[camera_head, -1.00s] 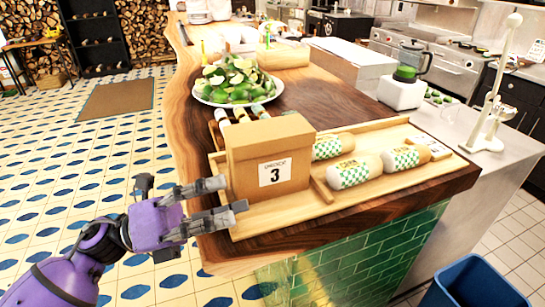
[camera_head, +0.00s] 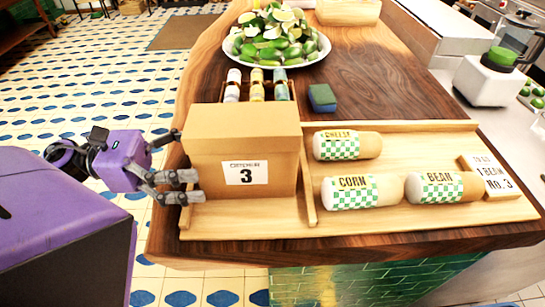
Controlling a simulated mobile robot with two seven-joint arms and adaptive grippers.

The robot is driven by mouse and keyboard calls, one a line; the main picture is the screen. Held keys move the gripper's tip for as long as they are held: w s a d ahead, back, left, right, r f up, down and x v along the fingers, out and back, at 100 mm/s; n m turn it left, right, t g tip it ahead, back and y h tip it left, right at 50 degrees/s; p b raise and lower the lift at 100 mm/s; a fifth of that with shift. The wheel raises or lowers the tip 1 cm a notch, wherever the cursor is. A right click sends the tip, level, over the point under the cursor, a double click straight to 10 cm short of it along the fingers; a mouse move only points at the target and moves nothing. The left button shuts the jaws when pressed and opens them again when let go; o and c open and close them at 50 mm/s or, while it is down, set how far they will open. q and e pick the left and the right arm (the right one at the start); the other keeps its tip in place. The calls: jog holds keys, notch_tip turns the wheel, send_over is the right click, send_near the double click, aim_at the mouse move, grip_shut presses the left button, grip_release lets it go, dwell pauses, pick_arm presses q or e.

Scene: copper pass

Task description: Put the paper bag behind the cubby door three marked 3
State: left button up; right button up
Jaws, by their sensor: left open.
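A tan cardboard-coloured box (camera_head: 241,150) with a white label marked 3 stands upright at the left end of a wooden tray (camera_head: 405,219). Its front is closed and its inside is hidden. Right of it lie three wrapped rolls: the cheese roll (camera_head: 347,145), the corn roll (camera_head: 348,192) and the bean roll (camera_head: 442,187). A card (camera_head: 486,174) reading 1 bean No. 3 is at the tray's right end. No separate paper bag can be made out. My left gripper (camera_head: 193,187) is open and empty at the box's left edge; contact is unclear. My right gripper is not in view.
A plate of limes (camera_head: 277,40) is farther back. A blender (camera_head: 492,78) stands at the right.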

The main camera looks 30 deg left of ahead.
aim_at(238, 160)
pick_arm(q)
jog(key=shift+w+d+r, duration=0.1)
jog(key=shift+w+d, duration=0.2)
jog(key=shift+d, duration=0.3)
jog(key=p+x, duration=0.1)
jog(key=x, duration=0.1)
jog(key=p+x, duration=0.1)
jog(key=x, duration=0.2)
jog(key=shift+w+d+f, duration=0.2)
jog(key=shift+f, duration=0.05)
jog(key=shift+w+d+f, duration=0.1)
jog(key=shift+d, duration=0.1)
jog(key=shift+f, duration=0.1)
jog(key=shift+c, duration=0.3)
jog(key=c, duration=1.3)
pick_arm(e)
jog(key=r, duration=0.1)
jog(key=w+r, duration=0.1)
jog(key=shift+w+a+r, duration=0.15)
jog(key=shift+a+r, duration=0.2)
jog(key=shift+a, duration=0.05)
pick_arm(q)
jog(key=shift+o, duration=0.2)
